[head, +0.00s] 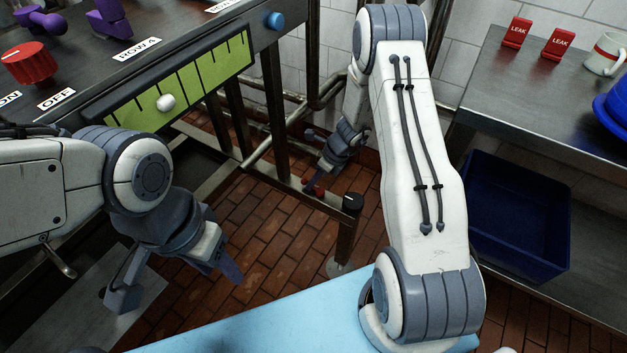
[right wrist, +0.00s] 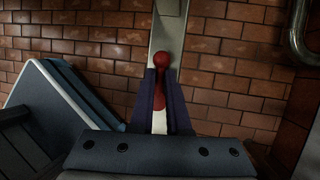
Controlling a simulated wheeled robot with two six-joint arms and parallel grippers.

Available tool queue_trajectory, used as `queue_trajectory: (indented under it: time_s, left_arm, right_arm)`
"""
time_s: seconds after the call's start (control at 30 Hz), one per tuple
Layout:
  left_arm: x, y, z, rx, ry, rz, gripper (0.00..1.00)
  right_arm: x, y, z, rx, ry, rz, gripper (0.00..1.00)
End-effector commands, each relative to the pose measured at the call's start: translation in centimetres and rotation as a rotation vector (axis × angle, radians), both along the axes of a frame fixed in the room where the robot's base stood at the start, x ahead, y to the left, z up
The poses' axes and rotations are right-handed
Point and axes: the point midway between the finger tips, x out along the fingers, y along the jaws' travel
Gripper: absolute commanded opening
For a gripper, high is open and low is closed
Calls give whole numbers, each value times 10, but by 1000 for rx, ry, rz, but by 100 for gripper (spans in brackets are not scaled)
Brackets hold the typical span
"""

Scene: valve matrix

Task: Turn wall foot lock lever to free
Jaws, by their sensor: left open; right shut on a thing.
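The wall foot lock lever is a red handle (right wrist: 161,62) on a pale metal bar in the right wrist view. My right gripper (right wrist: 161,88) is shut on this red lever, with one dark purple finger on each side of it. In the head view my right gripper (head: 314,187) is low down at the frame's lower rail, and a bit of the red lever (head: 318,191) shows beside its fingertips. The lever's pivot and any markings cannot be made out. My left gripper (head: 180,280) is open and empty, at the lower left over the floor.
A panel with a red knob (head: 29,63), purple handles and a green gauge (head: 190,83) stands at the upper left. A dark post (head: 347,225) stands right of my right gripper. A steel table (head: 540,90) holds red LEAK tags (head: 516,33); a blue bin (head: 515,220) sits below.

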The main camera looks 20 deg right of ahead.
Motion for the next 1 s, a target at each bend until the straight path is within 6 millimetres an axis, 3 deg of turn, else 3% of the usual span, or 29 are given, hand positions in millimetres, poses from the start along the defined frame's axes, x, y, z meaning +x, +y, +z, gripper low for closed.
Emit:
queue_trajectory:
  time_s: [0.37,0.7,1.0]
  left_arm:
    - [0,0,18,0,0,0,50]
    - [0,0,48,0,0,0,50]
    - [0,0,60,0,0,0,50]
  right_arm:
    - [-1,2,4,-1,0,107,0]
    - [-6,8,4,0,0,397,0]
    - [-13,12,2,0,0,682,0]
